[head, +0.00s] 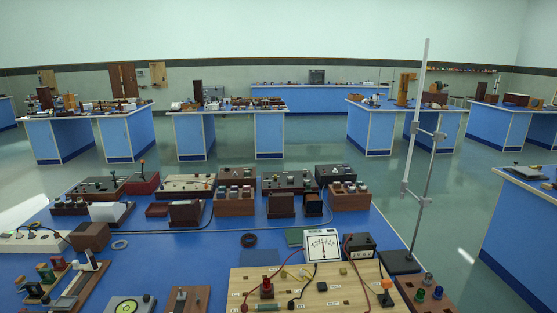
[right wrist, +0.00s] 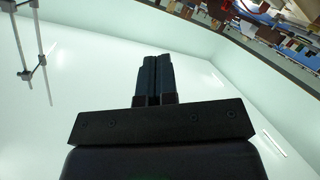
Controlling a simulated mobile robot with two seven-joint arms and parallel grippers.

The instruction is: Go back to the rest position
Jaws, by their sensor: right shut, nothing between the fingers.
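My right gripper (right wrist: 153,78) shows in the right wrist view as two dark fingers pressed together, shut and empty. Behind it in that view is mostly a pale wall. Neither of my grippers shows in the head view, and no arm of mine can be seen there. The left gripper is not in any view.
The nearest blue bench (head: 205,250) fills the lower head view, crowded with instruments. A white meter (head: 321,246) stands at a wooden circuit board (head: 340,286). A tall retort stand (head: 414,150) rises at right, also in the right wrist view (right wrist: 22,50). Open floor lies beyond.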

